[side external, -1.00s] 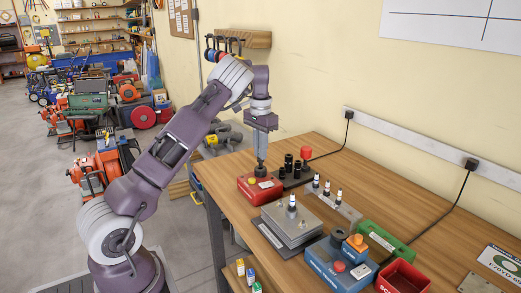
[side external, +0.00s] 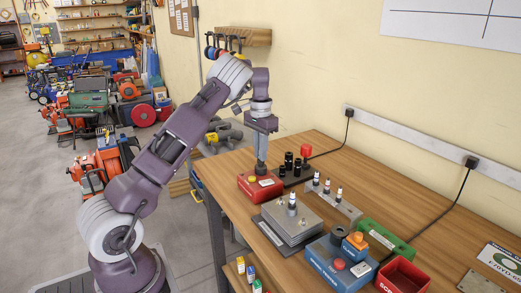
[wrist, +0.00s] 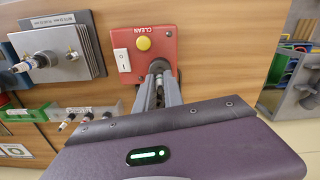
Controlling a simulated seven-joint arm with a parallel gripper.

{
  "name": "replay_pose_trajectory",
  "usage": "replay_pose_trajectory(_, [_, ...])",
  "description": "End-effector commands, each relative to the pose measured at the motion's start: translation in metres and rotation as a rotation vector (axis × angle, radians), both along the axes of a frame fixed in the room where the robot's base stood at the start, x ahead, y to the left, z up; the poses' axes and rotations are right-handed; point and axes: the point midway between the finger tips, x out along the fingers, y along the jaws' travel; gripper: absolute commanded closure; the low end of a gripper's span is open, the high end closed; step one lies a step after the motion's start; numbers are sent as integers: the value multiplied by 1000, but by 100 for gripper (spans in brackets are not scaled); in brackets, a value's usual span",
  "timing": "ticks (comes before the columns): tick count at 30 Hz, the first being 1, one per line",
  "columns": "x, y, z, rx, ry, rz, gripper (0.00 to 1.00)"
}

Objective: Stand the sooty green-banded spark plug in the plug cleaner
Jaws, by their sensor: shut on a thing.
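The plug cleaner (side external: 262,190) is a red box with a yellow button and a dark round socket on top. It also shows in the wrist view (wrist: 165,44), marked CLEAN beside a white switch plate. My gripper (side external: 260,170) points straight down at the socket. In the wrist view my gripper (wrist: 160,84) is shut on a spark plug (wrist: 159,88), a narrow pale piece between the fingers, in line with the dark socket. Its band and lower end are hidden, so I cannot tell its colour or how deep it sits.
A grey metal block (side external: 283,226) carries one upright plug (side external: 292,202). A rack (side external: 347,208) holds three plugs behind it. Black cylinders and a red knob (side external: 305,151) stand close behind the cleaner. A blue box (side external: 335,268), green case (side external: 385,240) and red bin (side external: 402,274) are nearer.

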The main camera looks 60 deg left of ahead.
Motion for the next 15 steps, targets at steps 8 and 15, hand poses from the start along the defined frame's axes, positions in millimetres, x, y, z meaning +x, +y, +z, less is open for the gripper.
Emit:
replay_pose_trajectory(8, [0,0,-8,1,0,0,100])
replay_pose_trajectory(15, [0,0,-13,1,-1,0,100])
